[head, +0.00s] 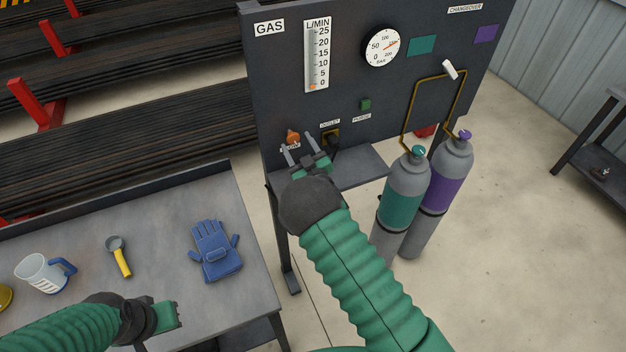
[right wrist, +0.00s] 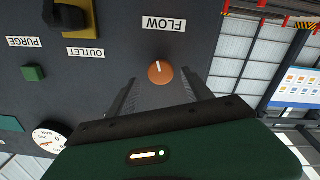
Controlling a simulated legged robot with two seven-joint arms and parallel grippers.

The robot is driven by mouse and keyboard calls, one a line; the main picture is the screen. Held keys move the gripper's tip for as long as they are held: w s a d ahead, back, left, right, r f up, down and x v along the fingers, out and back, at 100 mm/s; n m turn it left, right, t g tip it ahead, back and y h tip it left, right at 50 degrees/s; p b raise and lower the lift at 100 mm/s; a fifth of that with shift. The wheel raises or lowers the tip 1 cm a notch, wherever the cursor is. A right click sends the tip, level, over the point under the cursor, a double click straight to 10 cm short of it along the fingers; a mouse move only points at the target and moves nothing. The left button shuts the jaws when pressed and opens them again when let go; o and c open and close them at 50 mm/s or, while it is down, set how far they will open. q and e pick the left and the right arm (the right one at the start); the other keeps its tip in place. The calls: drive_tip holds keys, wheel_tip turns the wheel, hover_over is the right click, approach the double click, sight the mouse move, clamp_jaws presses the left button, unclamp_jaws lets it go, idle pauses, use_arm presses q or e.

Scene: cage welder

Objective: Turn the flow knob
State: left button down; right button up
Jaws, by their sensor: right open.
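The flow knob (head: 292,136) is a small orange dial at the lower left of the dark gas panel (head: 345,75). In the right wrist view the knob (right wrist: 160,72) has a white mark and sits below an upside-down FLOW label (right wrist: 164,24). My right gripper (head: 297,146) is open in front of the panel; in the right wrist view its fingers (right wrist: 159,78) stand on either side of the knob, with gaps visible. The L/MIN gauge (head: 317,55) has an orange marker at 0. My left gripper (head: 168,313) is low over the bench; its jaws are unclear.
The outlet (head: 331,139) and green purge button (head: 365,104) are right of the knob. Teal (head: 401,205) and purple (head: 442,190) cylinders stand further right. The bench (head: 170,215) holds blue gloves (head: 214,250), a yellow-handled tool (head: 120,257) and a jug (head: 42,273).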

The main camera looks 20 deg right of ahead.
drive_tip(key=s+a+f+m+g+b, duration=0.1)
drive_tip(key=s+g, duration=0.6)
drive_tip(key=s, duration=1.1)
drive_tip(key=s+a+f+m+g+b, duration=0.1)
drive_tip(key=s+f+g+b, duration=0.4)
drive_tip(key=s, duration=1.4)
wheel_tip(320, 180, down, 2)
drive_tip(key=m+g, duration=0.1)
drive_tip(key=g, duration=0.2)
drive_tip(key=shift+s+f+m+g, duration=0.2)
drive_tip(key=shift+m+g, duration=0.1)
drive_tip(key=shift+m, duration=0.1)
drive_tip(key=shift+w+a, duration=0.15)
drive_tip(key=shift+w, duration=0.05)
drive_tip(key=shift+c, duration=0.6)
use_arm(q)
drive_tip(key=s+x, duration=0.1)
drive_tip(key=x, duration=0.5)
drive_tip(key=shift+s+d+f, duration=0.2)
drive_tip(key=shift+d+f, duration=0.05)
drive_tip(key=shift+f, duration=0.2)
use_arm(e)
clamp_jaws()
